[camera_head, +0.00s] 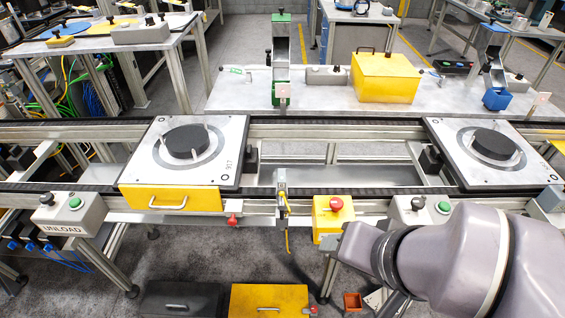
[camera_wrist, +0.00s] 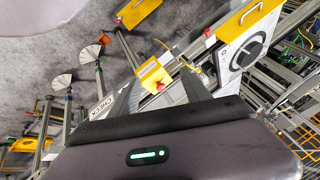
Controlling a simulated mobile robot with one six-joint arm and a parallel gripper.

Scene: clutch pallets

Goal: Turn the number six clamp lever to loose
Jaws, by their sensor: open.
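I cannot make out a clamp lever marked six in either view. A small red handle (camera_head: 233,219) sits on the front rail beside the left pallet (camera_head: 222,175); I cannot tell whether it is a clamp lever. The left pallet carries a black disc (camera_head: 185,141) and small markings too fine to read surely. The right pallet (camera_head: 440,142) carries a similar black disc (camera_head: 493,145). My gripper (camera_wrist: 158,92) is open and empty in the wrist view, its dark fingers spread. In the head view my arm's end is at lower right, near the yellow button box (camera_head: 333,232); the fingertips are not clear there.
The conveyor rail (camera_head: 340,205) runs across the front. A yellow drawer front (camera_head: 170,200) is below the left pallet. The UNLOAD button box (camera_head: 68,212) is at left. A red button (camera_head: 336,203) tops the yellow box. Yellow and dark cases lie on the floor.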

